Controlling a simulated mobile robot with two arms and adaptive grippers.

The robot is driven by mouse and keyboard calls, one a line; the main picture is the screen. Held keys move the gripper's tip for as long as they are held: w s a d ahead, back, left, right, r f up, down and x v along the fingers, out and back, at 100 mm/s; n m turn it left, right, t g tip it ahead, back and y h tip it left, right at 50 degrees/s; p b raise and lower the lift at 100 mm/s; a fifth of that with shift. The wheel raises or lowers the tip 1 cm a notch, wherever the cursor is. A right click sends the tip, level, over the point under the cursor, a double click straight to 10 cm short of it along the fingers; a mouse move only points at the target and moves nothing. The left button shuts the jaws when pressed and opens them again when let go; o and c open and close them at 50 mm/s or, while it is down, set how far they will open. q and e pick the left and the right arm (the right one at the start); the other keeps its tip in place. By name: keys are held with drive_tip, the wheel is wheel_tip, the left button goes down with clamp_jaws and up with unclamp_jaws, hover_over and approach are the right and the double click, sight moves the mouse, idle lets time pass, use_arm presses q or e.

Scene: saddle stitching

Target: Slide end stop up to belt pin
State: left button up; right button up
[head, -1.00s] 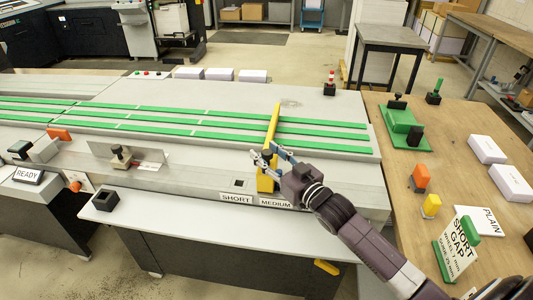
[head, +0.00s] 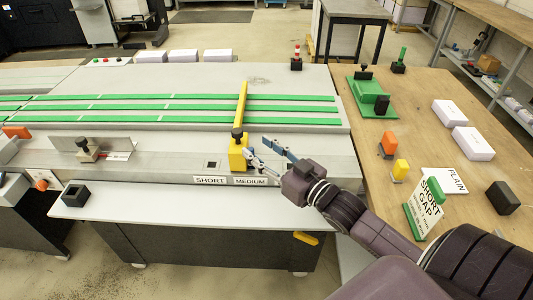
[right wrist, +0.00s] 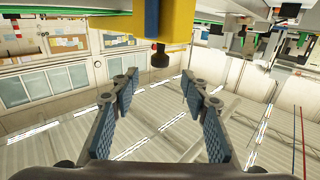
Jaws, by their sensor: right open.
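The end stop is a yellow block (head: 238,157) with a black knob on top and a long yellow bar (head: 241,103) reaching across the green belts (head: 180,107). It stands behind the SHORT and MEDIUM labels. My right gripper (head: 268,152) is open and empty, just right of the block; contact is hard to judge in the head view. In the right wrist view, the open fingers (right wrist: 160,105) are spread with nothing between them, and the yellow block (right wrist: 178,22) is beyond them, at the top. I cannot make out the belt pin. My left gripper is not in view.
A metal plate with a black-knobbed clamp (head: 85,148) stands left on the machine. The wooden table (head: 440,110) at right holds a green fixture (head: 370,95), orange and yellow blocks, white stacks and a SHORT GAP sign (head: 428,210).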

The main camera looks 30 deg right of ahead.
drive_tip(key=shift+s+d, duration=0.2)
drive_tip(key=shift+s, duration=0.85)
